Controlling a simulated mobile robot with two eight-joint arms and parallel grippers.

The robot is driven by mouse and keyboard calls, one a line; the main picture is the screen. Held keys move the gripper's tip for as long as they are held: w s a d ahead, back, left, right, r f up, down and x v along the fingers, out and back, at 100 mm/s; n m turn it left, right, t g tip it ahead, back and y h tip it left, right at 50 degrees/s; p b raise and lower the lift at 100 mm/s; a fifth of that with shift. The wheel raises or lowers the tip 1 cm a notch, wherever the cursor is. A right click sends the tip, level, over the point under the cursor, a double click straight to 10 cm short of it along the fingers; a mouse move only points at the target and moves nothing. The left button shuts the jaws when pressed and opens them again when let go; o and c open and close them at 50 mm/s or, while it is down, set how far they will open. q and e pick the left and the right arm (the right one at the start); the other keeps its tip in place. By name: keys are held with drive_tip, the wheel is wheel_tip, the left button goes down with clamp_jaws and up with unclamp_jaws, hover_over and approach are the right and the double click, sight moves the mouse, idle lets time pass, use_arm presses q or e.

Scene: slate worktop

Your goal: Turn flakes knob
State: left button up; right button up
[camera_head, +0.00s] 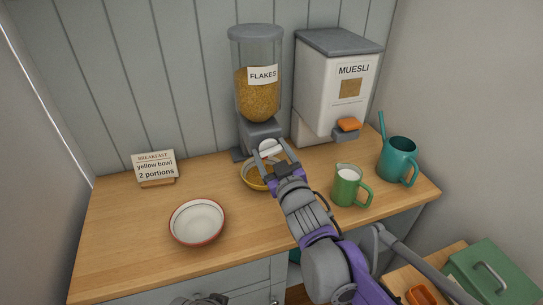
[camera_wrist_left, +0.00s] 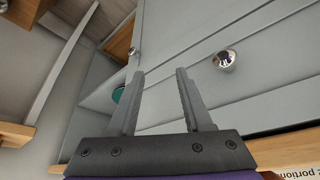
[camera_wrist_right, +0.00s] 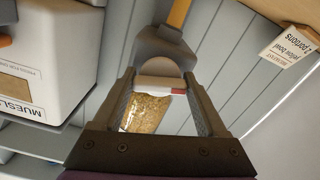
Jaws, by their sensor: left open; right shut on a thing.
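The flakes dispenser (camera_head: 258,90) stands at the back of the worktop, its clear hopper holding golden flakes. Its pale knob (camera_head: 270,147) is on the front of the grey base. My right gripper (camera_head: 270,152) is shut on the knob; the right wrist view shows the knob (camera_wrist_right: 160,82), with a small red mark, between the fingers. A yellow bowl (camera_head: 248,183) stands below the knob, partly hidden by my right gripper, with brownish contents. My left gripper (camera_wrist_left: 160,75) is open and empty, low in front of the grey cabinet.
A green jug (camera_head: 345,188) and teal watering can (camera_head: 398,160) stand right of my right arm. A red-rimmed white bowl (camera_head: 197,222) and a breakfast card (camera_head: 155,167) are left.

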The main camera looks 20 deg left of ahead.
drive_tip(key=shift+m+b, duration=0.55)
drive_tip(key=shift+m, duration=0.55)
drive_tip(key=o, duration=1.3)
drive_tip(key=v, duration=1.1)
drive_tip(key=shift+w, duration=0.1)
